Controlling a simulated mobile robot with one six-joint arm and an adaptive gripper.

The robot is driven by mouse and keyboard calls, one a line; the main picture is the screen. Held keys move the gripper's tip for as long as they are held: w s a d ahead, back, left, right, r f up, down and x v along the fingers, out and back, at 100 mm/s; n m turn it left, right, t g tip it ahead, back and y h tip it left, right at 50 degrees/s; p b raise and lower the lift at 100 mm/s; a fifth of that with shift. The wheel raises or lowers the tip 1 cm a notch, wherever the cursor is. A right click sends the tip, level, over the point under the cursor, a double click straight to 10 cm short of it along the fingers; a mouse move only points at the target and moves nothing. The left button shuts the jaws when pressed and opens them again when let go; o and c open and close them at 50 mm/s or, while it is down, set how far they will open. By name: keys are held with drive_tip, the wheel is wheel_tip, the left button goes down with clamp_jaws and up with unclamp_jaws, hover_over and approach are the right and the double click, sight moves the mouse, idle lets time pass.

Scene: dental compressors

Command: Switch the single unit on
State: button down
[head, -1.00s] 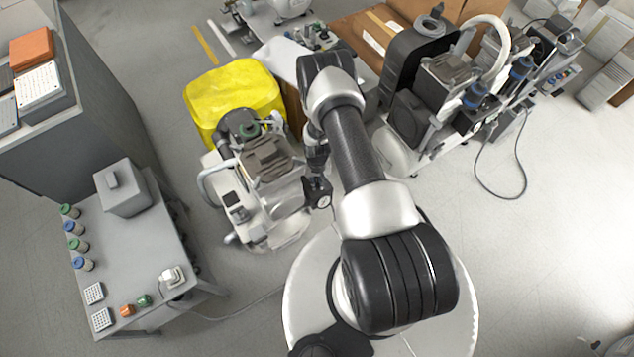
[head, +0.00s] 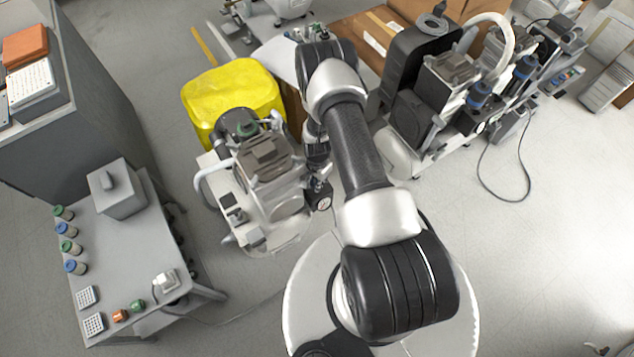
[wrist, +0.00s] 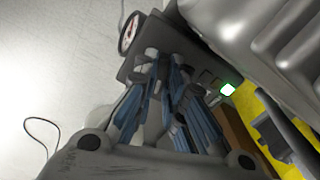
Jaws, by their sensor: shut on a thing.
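The single unit (head: 270,178), a compressor with a pale body and a ribbed grey-brown head, stands left of my arm in the head view. A dark switch box (head: 318,194) with a round gauge (head: 325,203) sits on its right side. In the wrist view, my gripper (wrist: 168,92) is at this box (wrist: 140,70), its blue-grey fingers closed on the switch there; the fingers hide the switch itself. The gauge (wrist: 129,32) is beside them. A small green light (wrist: 228,89) glows right of the fingers. In the head view, my arm mostly hides the gripper.
A yellow-covered bin (head: 232,98) stands just behind the unit. More compressors (head: 450,95) stand right of my arm, with a loose cable (head: 505,190) on the floor. A grey table (head: 125,255) stands at the left.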

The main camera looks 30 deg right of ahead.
drive_tip(key=shift+m, duration=0.5)
drive_tip(key=c, duration=1.7)
unclamp_jaws()
drive_tip(key=shift+o, duration=0.2)
